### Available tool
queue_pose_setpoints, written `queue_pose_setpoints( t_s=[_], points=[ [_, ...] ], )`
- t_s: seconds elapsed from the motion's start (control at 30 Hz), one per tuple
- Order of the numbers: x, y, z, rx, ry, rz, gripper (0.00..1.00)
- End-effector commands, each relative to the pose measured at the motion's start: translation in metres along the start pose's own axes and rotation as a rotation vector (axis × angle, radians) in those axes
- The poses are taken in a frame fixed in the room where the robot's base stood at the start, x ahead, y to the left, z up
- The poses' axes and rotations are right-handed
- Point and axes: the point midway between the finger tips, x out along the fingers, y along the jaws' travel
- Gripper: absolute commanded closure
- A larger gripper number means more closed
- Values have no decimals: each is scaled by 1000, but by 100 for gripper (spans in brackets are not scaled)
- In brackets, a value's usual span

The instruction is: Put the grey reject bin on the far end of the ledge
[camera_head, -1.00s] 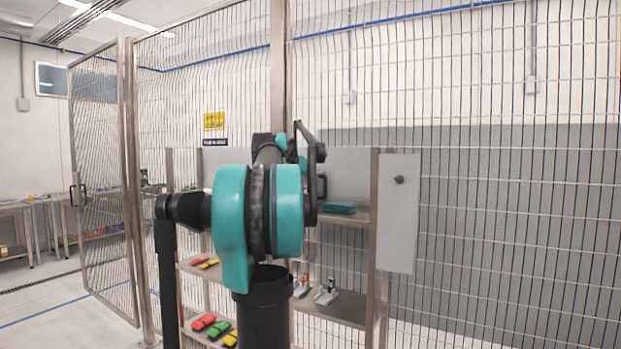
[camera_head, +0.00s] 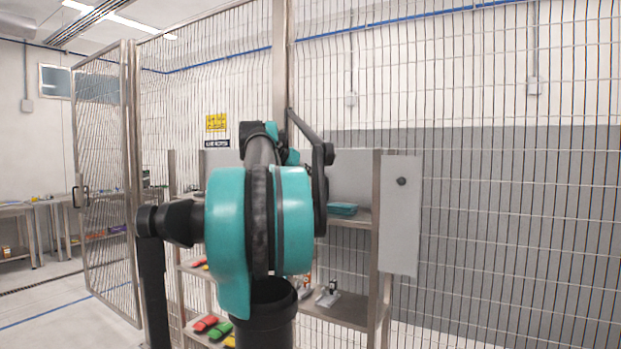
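I cannot make out the grey reject bin in the head view; my arm covers much of the middle. I cannot tell which surface is the ledge. A metal shelf rack (camera_head: 376,245) stands beyond my arm, against the mesh fence. My teal and black arm fills the centre and hides part of the rack. Its thin black far links reach up toward the fence. I cannot make out my gripper's fingertips or anything held in them.
A teal stack (camera_head: 342,209) lies on the upper shelf. Small metal parts (camera_head: 328,296) and red, green and yellow pieces (camera_head: 213,328) lie lower. A grey box (camera_head: 400,215) is beside the rack. The mesh gate (camera_head: 104,185) is at the left; tables (camera_head: 18,212) stand beyond it.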

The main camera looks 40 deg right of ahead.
Motion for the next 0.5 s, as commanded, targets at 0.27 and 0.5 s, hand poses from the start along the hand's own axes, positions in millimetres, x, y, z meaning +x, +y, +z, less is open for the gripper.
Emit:
queue_pose_setpoints(
  t_s=[0.27, 0.5],
  points=[
    [-43, 1, 0, -2, 0, 2, 74],
    [-52, 0, 0, -1, -1, 0, 74]
  ],
)
